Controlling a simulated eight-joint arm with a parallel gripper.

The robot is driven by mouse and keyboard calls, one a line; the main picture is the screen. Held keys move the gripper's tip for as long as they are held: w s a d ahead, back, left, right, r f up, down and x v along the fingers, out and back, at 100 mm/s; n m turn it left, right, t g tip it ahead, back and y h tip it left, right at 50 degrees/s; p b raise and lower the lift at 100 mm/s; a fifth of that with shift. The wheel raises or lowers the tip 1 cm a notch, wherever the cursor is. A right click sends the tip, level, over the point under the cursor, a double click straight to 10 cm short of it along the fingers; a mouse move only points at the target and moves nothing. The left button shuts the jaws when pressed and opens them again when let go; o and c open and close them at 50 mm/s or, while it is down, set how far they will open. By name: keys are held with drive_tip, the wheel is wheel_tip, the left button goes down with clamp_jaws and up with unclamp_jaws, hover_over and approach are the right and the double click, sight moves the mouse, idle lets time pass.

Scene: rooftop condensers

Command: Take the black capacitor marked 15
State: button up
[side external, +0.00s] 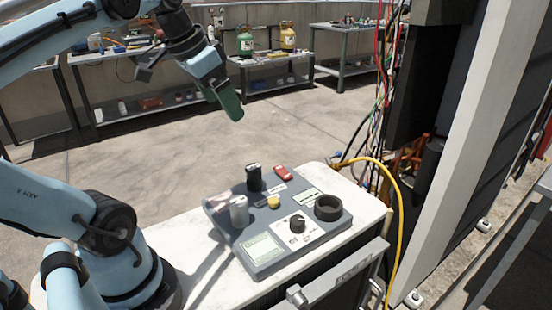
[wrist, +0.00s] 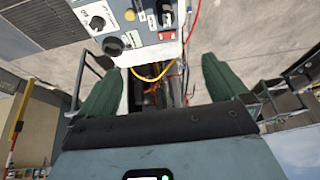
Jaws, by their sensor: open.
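A black capacitor (side external: 254,178) stands upright on the grey tester panel (side external: 222,199), near its back edge. It also shows at the top of the wrist view (wrist: 167,17). I cannot read a 15 on it. A silver-grey capacitor (side external: 239,211) stands upright at the panel's left side. My gripper (side external: 232,105) is above and behind the panel in the side view, well apart from the black capacitor, its green fingers overlapping there. In the wrist view my gripper (wrist: 161,75) has its fingers wide apart with nothing between them.
The panel also carries a red part (side external: 283,172), a yellow button (side external: 273,201), a black knob (side external: 298,222) and a black ring (side external: 328,208). A yellow cable (side external: 395,200) runs along the right of the white bench top (side external: 180,232). An open cabinet with loose wires stands at right.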

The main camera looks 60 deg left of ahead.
drive_tip(key=w+d+f, duration=0.3)
drive_tip(key=d+f, duration=0.1)
drive_tip(key=f, duration=0.2)
drive_tip(key=shift+d+f+t, duration=0.25)
drive_tip(key=shift+d+t, duration=0.15)
drive_tip(key=shift+t, duration=0.6)
drive_tip(key=d+f, duration=0.6)
drive_tip(key=shift+w+d+f, duration=0.1)
drive_tip(key=shift+w+f, duration=0.2)
drive_tip(key=shift+c, duration=0.6)
drive_tip(key=shift+d+f, duration=0.2)
drive_tip(key=c, duration=0.4)
drive_tip(key=n+g, duration=0.2)
drive_tip(key=g, duration=0.4)
approach(253, 167)
drive_tip(key=shift+w+a+f, duration=0.1)
drive_tip(key=shift+w+f, duration=0.05)
drive_tip(key=shift+f, duration=1.55)
drive_tip(key=shift+w+f, duration=0.15)
drive_tip(key=shift+f, duration=1.55)
drive_tip(key=shift+w+f, duration=0.15)
drive_tip(key=shift+f, duration=1.6)
